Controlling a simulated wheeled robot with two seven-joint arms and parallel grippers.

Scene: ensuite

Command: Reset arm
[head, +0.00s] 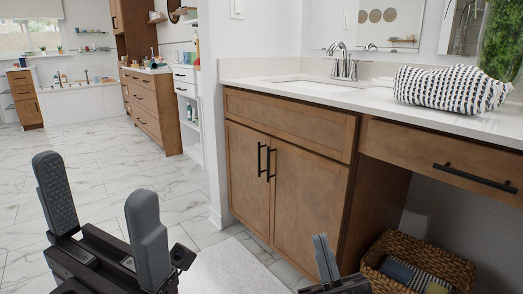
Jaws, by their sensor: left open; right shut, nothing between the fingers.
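My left gripper (105,222) is at the lower left of the head view. Its two dark grey fingers stand upright and wide apart, with nothing between them. My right gripper (325,258) shows at the bottom, right of centre, in front of the wooden vanity cabinet (290,190). Its fingers are together and hold nothing. The lower part of the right gripper is cut off by the frame edge. Neither gripper is seen touching anything.
A white countertop (290,92) with a sink and faucet (345,62) tops the vanity. A patterned bag (445,88) lies on it. A wicker basket (425,262) stands below the drawer at right. A white mat (228,270) lies on the floor. The marble floor (100,160) is open at left.

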